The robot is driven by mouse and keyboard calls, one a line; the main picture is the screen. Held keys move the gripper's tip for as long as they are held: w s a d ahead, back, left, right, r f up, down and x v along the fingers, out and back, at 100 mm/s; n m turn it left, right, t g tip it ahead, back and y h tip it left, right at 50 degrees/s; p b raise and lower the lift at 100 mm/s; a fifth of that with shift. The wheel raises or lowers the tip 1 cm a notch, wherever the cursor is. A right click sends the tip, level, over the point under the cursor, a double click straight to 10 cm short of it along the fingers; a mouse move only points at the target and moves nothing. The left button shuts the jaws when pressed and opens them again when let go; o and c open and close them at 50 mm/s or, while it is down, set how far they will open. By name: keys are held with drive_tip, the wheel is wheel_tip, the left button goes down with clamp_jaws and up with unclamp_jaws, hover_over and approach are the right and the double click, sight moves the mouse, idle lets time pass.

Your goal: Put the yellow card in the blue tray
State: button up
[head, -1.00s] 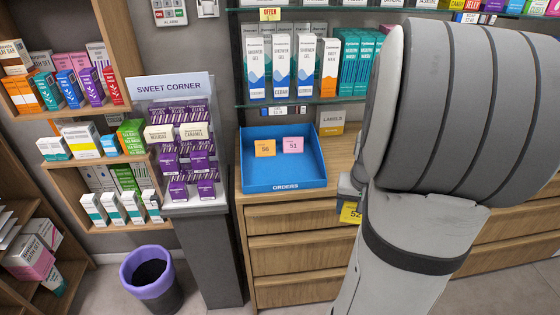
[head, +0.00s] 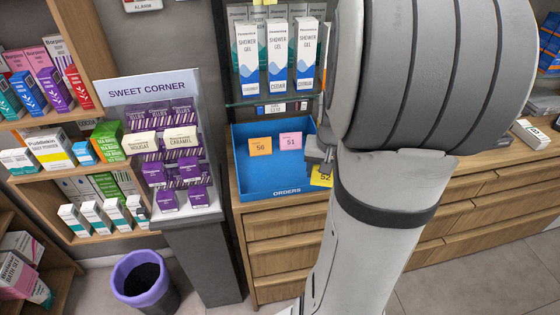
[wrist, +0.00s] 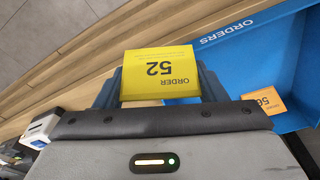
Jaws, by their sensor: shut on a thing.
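The yellow card (head: 322,176), marked 52, is held in my gripper (head: 320,153) at the right edge of the blue tray in the head view; my arm hides part of the gripper. In the wrist view the yellow card (wrist: 160,71) sits between the two fingers of my gripper (wrist: 160,85), above the wooden counter, beside the tray's front wall. The blue tray (head: 262,181), labelled ORDERS, stands on the counter. It holds an orange card (head: 260,147) marked 56 and a pink card (head: 291,141) marked 51.
A sweet stand (head: 155,88) is left of the tray. Shower gel boxes (head: 277,62) stand on a glass shelf above it. A purple bin (head: 143,277) is on the floor. The tray's front part is bare. My arm covers the counter right of the tray.

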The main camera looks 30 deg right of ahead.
drive_tip(key=p, duration=0.3)
hover_over(282, 173)
drive_tip(key=shift+s+a+f, duration=0.1)
drive_tip(key=shift+s+f, duration=0.1)
drive_tip(key=shift+f, duration=0.45)
drive_tip(key=shift+s+a+f, duration=0.1)
drive_tip(key=shift+s+f, duration=0.1)
drive_tip(key=shift+f, duration=0.4)
wheel_tip(282, 173, down, 4)
drive_tip(key=shift+d+r+p, duration=0.1)
drive_tip(key=shift+p, duration=0.35)
drive_tip(key=shift+w+f, duration=0.2)
drive_tip(key=shift+f, duration=0.2)
drive_tip(key=shift+f, duration=0.2)
drive_tip(key=o, duration=0.9)
drive_tip(key=shift+o, duration=0.2)
drive_tip(key=shift+r, duration=0.2)
